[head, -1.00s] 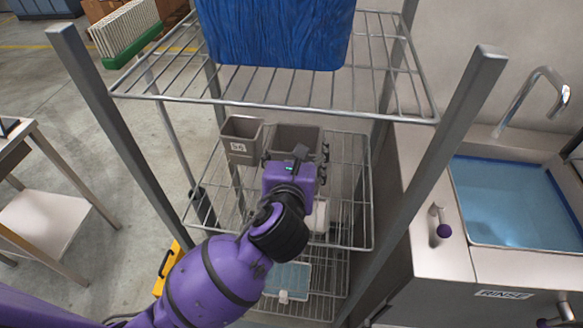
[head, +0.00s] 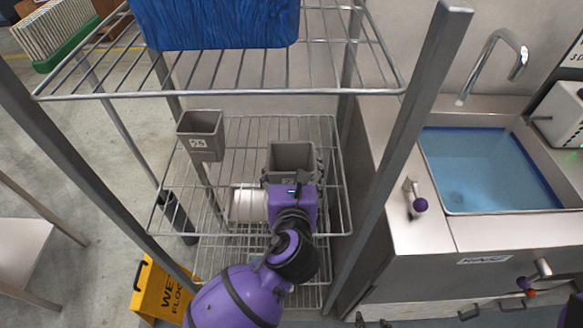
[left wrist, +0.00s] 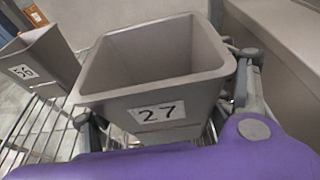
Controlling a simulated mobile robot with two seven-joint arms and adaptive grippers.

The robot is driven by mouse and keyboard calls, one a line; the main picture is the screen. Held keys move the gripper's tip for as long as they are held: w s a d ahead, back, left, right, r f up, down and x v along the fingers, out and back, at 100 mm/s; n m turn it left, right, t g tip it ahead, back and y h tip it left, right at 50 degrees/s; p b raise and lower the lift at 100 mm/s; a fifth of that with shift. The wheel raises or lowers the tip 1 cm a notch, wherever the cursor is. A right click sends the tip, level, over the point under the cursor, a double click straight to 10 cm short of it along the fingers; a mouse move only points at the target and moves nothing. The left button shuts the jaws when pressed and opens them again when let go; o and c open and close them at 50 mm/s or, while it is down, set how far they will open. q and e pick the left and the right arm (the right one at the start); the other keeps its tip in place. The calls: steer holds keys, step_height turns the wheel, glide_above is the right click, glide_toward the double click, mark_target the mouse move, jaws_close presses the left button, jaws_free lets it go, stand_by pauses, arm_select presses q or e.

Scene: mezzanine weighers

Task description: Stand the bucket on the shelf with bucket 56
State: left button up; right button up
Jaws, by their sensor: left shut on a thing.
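Bucket 56 (head: 200,140) is a small grey-brown bucket upright at the left back of the middle wire shelf (head: 250,120); it shows in the left wrist view (left wrist: 40,62) too. Bucket 27 is upright and empty inside, over the right part of that shelf, apart from bucket 56. My gripper hides its base; I cannot tell whether it touches the wires. Unclear dark parts at the bottom right may be my right gripper.
A white cylinder (head: 249,205) lies left of my left gripper. The upper shelf (head: 330,92) holds a blue item (head: 215,22). Grey posts (head: 400,150) frame the rack. A sink (head: 490,170) stands right, a yellow wet-floor sign (head: 160,290) at lower left.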

arm_select(q)
steer(key=shift+r, duration=0.2)
steer(key=o, duration=1.7)
steer(key=shift+f, duration=0.2)
steer(key=v, duration=1.2)
steer(key=shift+r, duration=0.15)
